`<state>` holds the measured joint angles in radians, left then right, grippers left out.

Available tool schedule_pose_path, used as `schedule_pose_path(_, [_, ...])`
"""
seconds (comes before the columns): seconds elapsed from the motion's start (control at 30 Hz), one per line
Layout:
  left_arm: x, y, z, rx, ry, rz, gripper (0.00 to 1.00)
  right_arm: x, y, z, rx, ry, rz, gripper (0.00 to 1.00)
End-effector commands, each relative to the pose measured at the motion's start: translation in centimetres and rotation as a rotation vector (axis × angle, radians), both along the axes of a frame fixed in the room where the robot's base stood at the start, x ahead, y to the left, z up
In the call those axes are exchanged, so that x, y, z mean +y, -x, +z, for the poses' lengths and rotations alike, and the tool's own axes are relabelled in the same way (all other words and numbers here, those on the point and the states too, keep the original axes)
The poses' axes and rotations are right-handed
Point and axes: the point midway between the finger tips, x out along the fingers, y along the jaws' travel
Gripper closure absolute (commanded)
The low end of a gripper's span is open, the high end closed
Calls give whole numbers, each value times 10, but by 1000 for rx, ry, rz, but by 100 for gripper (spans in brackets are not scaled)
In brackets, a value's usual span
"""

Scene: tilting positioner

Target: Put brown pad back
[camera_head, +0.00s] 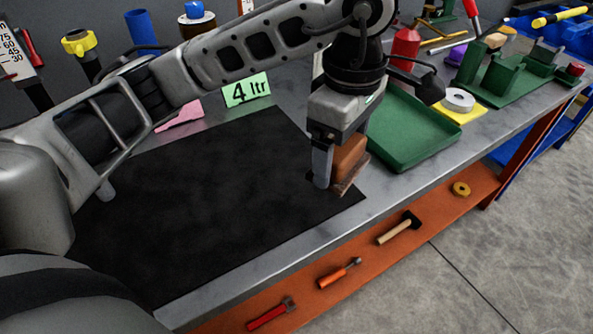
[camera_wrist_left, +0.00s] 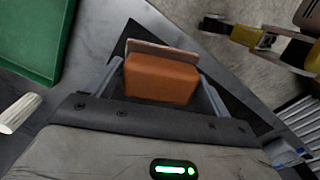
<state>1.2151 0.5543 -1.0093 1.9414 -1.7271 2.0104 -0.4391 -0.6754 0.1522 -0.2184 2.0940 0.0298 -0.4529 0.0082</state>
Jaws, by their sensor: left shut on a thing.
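The brown pad (camera_head: 350,156) is an orange-brown block with a thin brown layer along one side. It shows in the left wrist view (camera_wrist_left: 161,80) between two grey fingers. My left gripper (camera_head: 336,178) points down at the right corner of the black mat (camera_head: 190,200) and is shut on the pad. Whether the pad touches the mat or hangs just above it, I cannot tell. A finger hides part of the pad in the head view. My right gripper is not in view.
A green tray (camera_head: 415,140) lies right of the gripper. A red bottle (camera_head: 404,48) is at the back. Tools lie on the orange shelf (camera_head: 360,245) below. Much of the mat is bare.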

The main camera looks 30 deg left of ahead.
Motion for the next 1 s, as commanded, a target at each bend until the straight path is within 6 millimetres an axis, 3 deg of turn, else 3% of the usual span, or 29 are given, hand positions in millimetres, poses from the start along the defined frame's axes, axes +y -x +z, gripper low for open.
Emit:
schedule_pose_path(0.13, [39,-8,-17,5,-4,6,40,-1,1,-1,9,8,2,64])
schedule_pose_path(0.33, [64,-14,-53,4,-2,1,40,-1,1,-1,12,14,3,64])
schedule_pose_path(0.63, [83,-19,-76,3,-2,1,40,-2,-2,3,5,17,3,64])
schedule_pose_path(0.8, [80,-18,-99,2,1,-2,40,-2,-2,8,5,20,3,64])
schedule_pose_path(1.0, [80,-19,-105,-1,0,-4,40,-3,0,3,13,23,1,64])
